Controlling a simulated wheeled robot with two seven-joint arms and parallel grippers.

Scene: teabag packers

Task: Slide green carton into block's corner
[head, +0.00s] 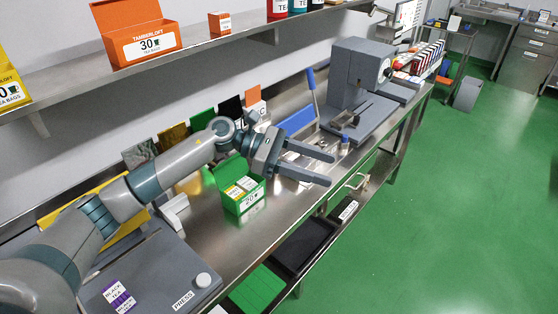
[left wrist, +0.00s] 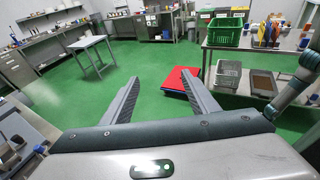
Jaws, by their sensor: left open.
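The green carton (head: 237,207) stands on the steel bench in the head view, its lid up and white-labelled packets inside. My left gripper (head: 330,170) is open and empty, above the bench to the right of the carton and apart from it. Its open fingers also show in the left wrist view (left wrist: 162,80), pointing out over the room; the carton is not seen there. A pale angled block (head: 174,211) stands left of the carton, with a gap between; I cannot tell whether it is the task's block. My right gripper is not in view.
A grey press plate (head: 150,275) with purple black-tea packs lies at the bench's near left. A grey machine (head: 357,75) and a blue-handled tool (head: 312,90) stand beyond my gripper. Coloured cartons line the wall. A shelf (head: 200,55) overhangs the bench.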

